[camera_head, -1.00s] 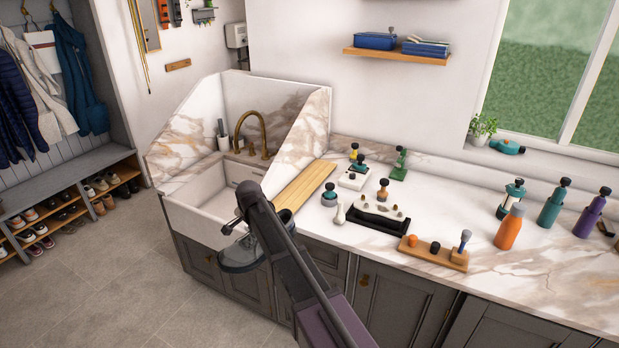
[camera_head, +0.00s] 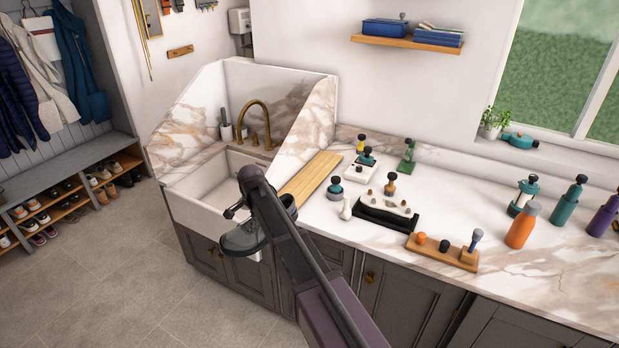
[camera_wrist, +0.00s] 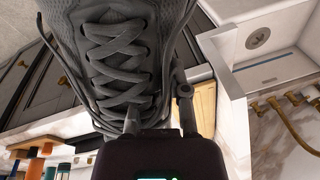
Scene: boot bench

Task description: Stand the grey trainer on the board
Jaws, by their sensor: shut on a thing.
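The grey trainer (camera_head: 243,240) hangs in the air in front of the sink in the head view, partly hidden behind my arm. My gripper (camera_wrist: 158,112) is shut on it. In the wrist view the trainer's grey laces and upper (camera_wrist: 110,50) fill the upper middle, with the fingers at its near end. The pale wooden board (camera_head: 312,176) lies on the counter just right of the sink, bare where visible. A strip of the board (camera_wrist: 204,108) shows right of the fingers in the wrist view. The trainer is apart from the board.
The white sink (camera_head: 190,203) with a brass tap (camera_head: 266,120) and marble side walls stands left of the board. Right of the board are several small bottles and brushes, a black tray (camera_head: 385,215) and a wooden holder (camera_head: 440,252). A shoe bench (camera_head: 60,185) stands far left.

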